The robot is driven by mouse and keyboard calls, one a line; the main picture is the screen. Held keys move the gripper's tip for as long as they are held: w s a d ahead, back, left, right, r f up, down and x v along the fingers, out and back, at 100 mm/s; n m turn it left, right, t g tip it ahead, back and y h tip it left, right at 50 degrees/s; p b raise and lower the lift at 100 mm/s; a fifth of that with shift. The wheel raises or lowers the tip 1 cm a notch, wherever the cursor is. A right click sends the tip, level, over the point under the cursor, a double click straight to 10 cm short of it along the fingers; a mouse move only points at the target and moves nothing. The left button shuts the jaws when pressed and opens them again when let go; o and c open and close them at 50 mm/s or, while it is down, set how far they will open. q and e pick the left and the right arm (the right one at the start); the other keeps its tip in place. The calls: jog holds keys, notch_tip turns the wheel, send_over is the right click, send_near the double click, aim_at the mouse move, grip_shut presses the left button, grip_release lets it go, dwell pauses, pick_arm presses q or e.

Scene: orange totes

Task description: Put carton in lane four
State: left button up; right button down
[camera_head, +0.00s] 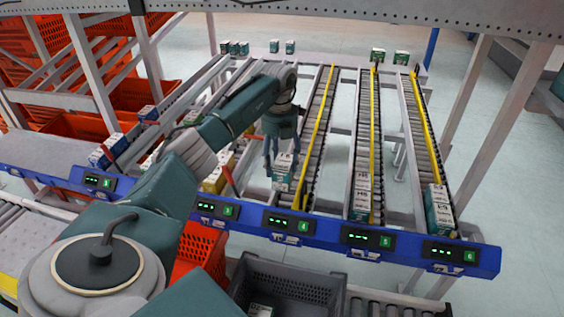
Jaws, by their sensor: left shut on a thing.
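My left gripper (283,155) reaches in from the left, pointing down, and is shut on a white and teal carton (283,174). The carton is upright at the front of lane four (314,150), near its left side. I cannot tell whether its base touches the rollers. The panel marked 4 (290,221) is on the blue front rail just below it. My right gripper is not in view.
Cartons stand at the front of lane five (361,195) and lane six (438,210). My left arm hides much of the lanes further left. A grey tote (285,282) holding a carton (262,310) is below the rail. Orange totes (70,130) fill racks at left.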

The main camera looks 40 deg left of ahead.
pick_arm(q)
notch_tip(320, 180, down, 5)
jog(key=b, duration=0.4)
jog(key=shift+w, duration=0.15)
jog(key=shift+f+b, duration=0.5)
jog(key=shift+f, duration=0.75)
jog(key=shift+p, duration=0.35)
jog(key=o, duration=1.4)
jog(key=shift+o, duration=0.2)
jog(key=shift+r, duration=0.15)
notch_tip(320, 180, up, 12)
jog(key=shift+f, duration=0.1)
